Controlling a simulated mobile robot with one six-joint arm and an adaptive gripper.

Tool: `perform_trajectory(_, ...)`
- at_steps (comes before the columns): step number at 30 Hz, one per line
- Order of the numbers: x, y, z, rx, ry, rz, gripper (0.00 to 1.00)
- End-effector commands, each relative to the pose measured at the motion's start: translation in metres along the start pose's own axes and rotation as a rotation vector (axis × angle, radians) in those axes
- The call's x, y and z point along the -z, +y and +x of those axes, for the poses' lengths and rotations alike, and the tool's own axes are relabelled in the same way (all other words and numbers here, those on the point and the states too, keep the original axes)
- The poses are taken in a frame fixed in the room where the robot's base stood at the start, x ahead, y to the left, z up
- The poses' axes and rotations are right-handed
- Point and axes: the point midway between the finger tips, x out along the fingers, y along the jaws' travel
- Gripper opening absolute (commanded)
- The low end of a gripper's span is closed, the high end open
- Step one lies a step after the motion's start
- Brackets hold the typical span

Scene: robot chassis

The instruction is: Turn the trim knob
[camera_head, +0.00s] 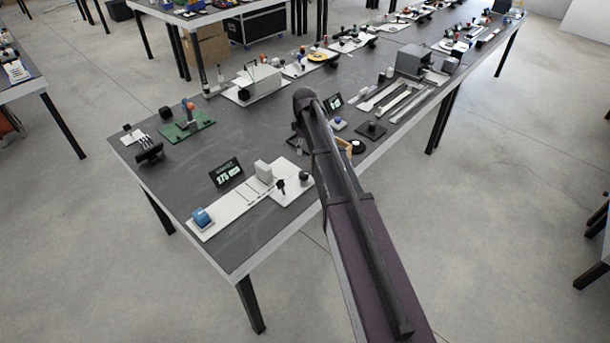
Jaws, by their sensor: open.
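A white plate (242,208) lies near the front left edge of the long dark table. At its right end is a small round black knob (304,177), which may be the trim knob; I see no label that settles this. A blue round part (201,217) sits at the plate's left end. A small black display (227,172) with lit figures stands behind the plate. My arm crosses the table just right of the plate. I cannot make out my gripper; the arm may hide it.
A green board (187,125) and a black device (149,150) stand at the far left. A grey box (412,60), pale rails (400,103) and a dark pad (371,130) lie right of my arm. Bare tabletop shows left of the display.

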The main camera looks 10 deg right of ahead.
Motion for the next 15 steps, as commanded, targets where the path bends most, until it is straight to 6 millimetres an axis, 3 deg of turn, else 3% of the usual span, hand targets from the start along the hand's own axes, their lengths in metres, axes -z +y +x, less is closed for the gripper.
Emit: perform_trajectory(15,-0.001,0.0002,0.0098,0.0,0.0,0.003,0.89)
